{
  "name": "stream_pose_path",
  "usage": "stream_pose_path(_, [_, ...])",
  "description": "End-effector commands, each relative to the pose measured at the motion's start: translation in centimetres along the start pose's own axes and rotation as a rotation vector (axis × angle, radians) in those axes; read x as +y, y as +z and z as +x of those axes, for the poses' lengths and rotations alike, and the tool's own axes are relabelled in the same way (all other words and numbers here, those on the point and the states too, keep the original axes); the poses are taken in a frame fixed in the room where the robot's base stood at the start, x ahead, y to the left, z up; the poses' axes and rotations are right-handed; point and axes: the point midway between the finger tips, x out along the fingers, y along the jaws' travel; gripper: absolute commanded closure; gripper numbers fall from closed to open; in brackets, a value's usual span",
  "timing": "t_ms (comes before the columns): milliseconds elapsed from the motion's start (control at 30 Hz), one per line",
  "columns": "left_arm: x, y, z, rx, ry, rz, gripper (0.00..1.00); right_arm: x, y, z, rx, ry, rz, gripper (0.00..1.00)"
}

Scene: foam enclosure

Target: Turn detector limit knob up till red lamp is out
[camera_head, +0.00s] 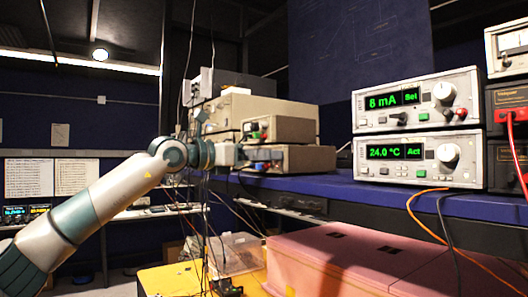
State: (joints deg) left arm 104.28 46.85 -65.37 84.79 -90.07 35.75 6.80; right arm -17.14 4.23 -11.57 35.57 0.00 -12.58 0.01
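My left gripper (243,155) is at the end of the pale arm from the left, small and far off, in front of the stacked beige units. Whether its fingers are open is too small to tell. No label reads as detector limit, so I cannot tell which knob or lamp is meant. My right gripper is not in view.
The units stand on a blue shelf (345,187). Pink foam blocks (335,262) fill the lower right, beside a yellow surface (168,281) and a clear box (237,254). Orange (428,226) and dark cables hang over the shelf edge. Thin wires hang near my wrist.

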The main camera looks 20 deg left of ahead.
Motion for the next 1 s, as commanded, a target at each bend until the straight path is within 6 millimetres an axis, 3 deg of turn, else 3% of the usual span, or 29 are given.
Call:
stream_pose_path(233, [0.0,0.0,0.0,0.0,0.0,0.0,0.62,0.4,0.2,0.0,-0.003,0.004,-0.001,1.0])
stream_pose_path(400, [0.0,0.0,0.0,0.0,0.0,0.0,1.0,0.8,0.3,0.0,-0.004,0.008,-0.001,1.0])
stream_pose_path(667, [-0.1,-0.2,0.1,0.0,-0.001,0.03,1.0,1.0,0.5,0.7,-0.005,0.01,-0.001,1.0])
stream_pose_path(1000, [-0.1,-0.2,0.0,-0.002,0.0,0.262,1.0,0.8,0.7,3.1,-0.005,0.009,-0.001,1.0])
